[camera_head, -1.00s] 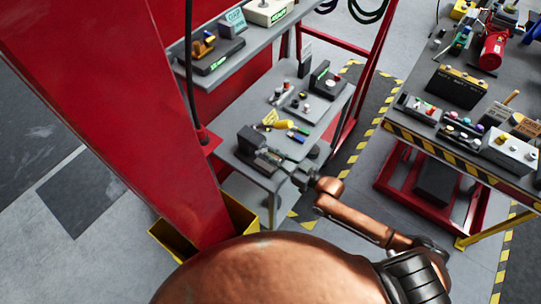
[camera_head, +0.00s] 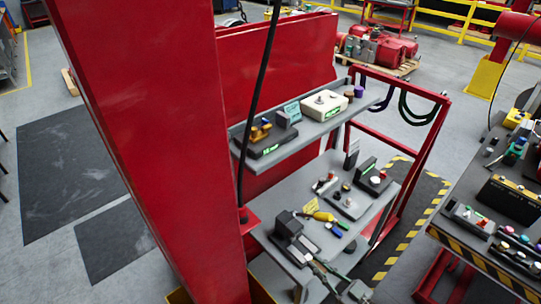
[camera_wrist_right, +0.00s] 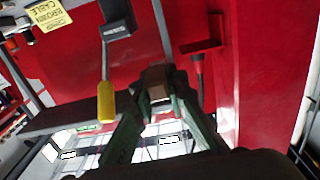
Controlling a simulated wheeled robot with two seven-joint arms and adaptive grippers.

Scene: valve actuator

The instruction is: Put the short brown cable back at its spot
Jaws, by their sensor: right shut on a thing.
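My right gripper (camera_wrist_right: 158,92) is shut on a small brown piece, which looks like the short brown cable (camera_wrist_right: 156,80), in the right wrist view. The cable's full length is not clear there. In the head view the right gripper (camera_head: 318,270) is at the front edge of the lower shelf (camera_head: 345,190), beside a dark block (camera_head: 290,226); the cable cannot be made out there. A yellow label with printing, partly readable as "CABLE" (camera_wrist_right: 48,14), appears at the wrist view's upper left. It seems to be the yellow tag (camera_head: 311,205) on the shelf. My left gripper is not in view.
A yellow-handled tool (camera_head: 325,216) lies on the lower shelf near small coloured items. An upper shelf (camera_head: 330,122) with devices overhangs the back. A thick red post (camera_head: 160,140) stands left of the shelves. A workbench (camera_head: 490,245) stands at the right, across an aisle.

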